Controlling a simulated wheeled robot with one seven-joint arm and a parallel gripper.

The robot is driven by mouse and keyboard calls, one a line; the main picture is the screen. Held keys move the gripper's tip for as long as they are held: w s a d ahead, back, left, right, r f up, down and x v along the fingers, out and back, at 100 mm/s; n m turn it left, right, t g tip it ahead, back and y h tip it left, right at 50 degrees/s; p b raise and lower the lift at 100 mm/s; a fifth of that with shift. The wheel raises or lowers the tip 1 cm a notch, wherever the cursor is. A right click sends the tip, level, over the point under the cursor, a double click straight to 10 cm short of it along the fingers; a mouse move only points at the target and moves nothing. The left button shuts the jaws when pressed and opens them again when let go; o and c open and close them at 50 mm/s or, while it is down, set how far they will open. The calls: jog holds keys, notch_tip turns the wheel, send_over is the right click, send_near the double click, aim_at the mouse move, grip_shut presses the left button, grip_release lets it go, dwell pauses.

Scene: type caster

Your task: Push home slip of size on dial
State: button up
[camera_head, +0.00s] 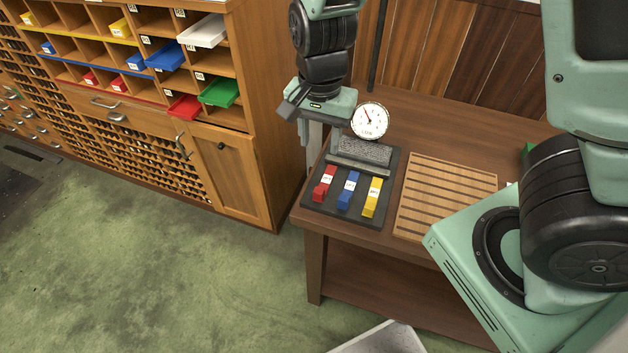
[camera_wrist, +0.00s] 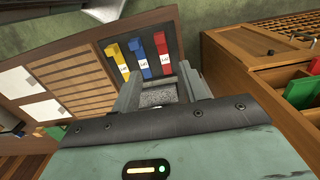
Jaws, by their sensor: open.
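A round white dial (camera_head: 369,121) stands at the back of the bench; its needle points up and left, and its markings are too small to read. Coloured slips stick out of the cabinet's pigeonholes: white (camera_head: 203,31), blue (camera_head: 166,56), green (camera_head: 221,92) and red (camera_head: 185,107). The green one also shows in the wrist view (camera_wrist: 298,92). My gripper (camera_head: 318,138) is open and empty, left of the dial, above the bench's left end. In the wrist view its fingers (camera_wrist: 160,88) stand apart over a grey speckled block (camera_head: 361,152).
A dark tray (camera_head: 337,204) holds red (camera_head: 325,183), blue (camera_head: 348,189) and yellow (camera_head: 372,196) labelled pieces. A slatted wooden board (camera_head: 447,196) lies to its right. The cabinet's side panel (camera_head: 262,110) stands left of my gripper. Green floor before the cabinet is clear.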

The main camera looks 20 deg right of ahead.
aim_at(319, 190)
notch_tip(319, 190, down, 16)
jog(key=shift+r+b, duration=0.15)
jog(key=shift+b, duration=0.8)
